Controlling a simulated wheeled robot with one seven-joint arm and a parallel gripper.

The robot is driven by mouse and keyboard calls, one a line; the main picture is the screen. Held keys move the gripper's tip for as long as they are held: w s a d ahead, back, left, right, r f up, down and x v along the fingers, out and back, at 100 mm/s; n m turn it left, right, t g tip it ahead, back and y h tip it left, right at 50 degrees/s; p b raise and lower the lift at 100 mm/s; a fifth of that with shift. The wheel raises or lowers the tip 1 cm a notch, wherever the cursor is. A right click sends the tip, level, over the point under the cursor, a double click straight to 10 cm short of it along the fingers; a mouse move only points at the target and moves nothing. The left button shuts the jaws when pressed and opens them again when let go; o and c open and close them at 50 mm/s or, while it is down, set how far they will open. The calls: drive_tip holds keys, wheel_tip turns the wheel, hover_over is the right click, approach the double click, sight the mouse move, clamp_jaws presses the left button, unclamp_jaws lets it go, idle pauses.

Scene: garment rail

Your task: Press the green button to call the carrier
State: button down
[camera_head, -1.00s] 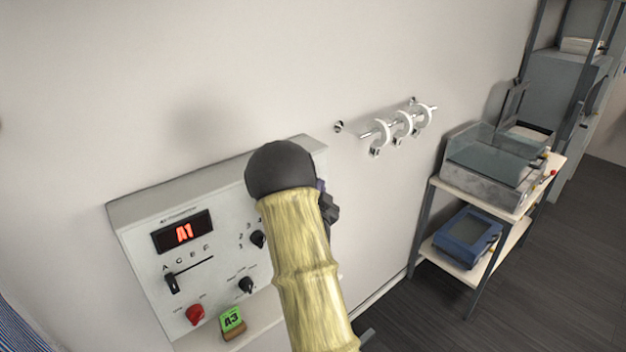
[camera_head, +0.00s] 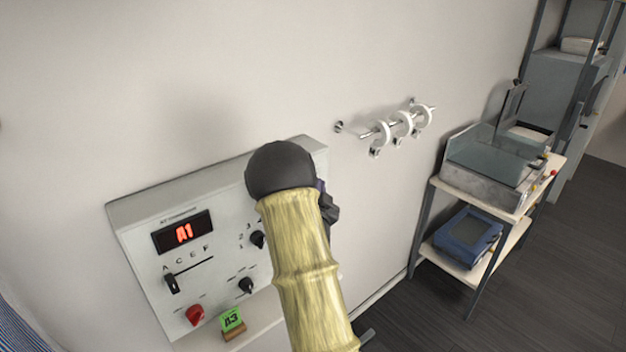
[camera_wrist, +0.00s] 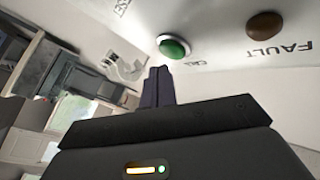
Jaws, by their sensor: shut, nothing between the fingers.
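The green button (camera_wrist: 174,46) shows in the wrist view, on the pale panel face near the word CALL. My gripper (camera_wrist: 158,72) is shut and empty, its fingertips just below the button in that view. I cannot tell whether they touch it. In the head view the control panel (camera_head: 140,213) is on the wall, with a red display (camera_head: 184,233) reading A1. My arm covers the right part of the panel there and hides the green button. Only a dark part of my gripper (camera_head: 329,212) shows beside the arm.
A brown FAULT lamp or button (camera_wrist: 265,25) lies right of the green one. The panel also has a slider (camera_head: 172,283), dark knobs (camera_head: 246,286) and a red button (camera_head: 195,315). A green A3 tag (camera_head: 232,319) stands below. A rail with white rings (camera_head: 402,125) is on the wall.

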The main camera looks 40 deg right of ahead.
drive_tip(key=shift+w+b, duration=0.2)
drive_tip(key=shift+b, duration=0.15)
idle(0.5)
drive_tip(key=shift+w, duration=0.2)
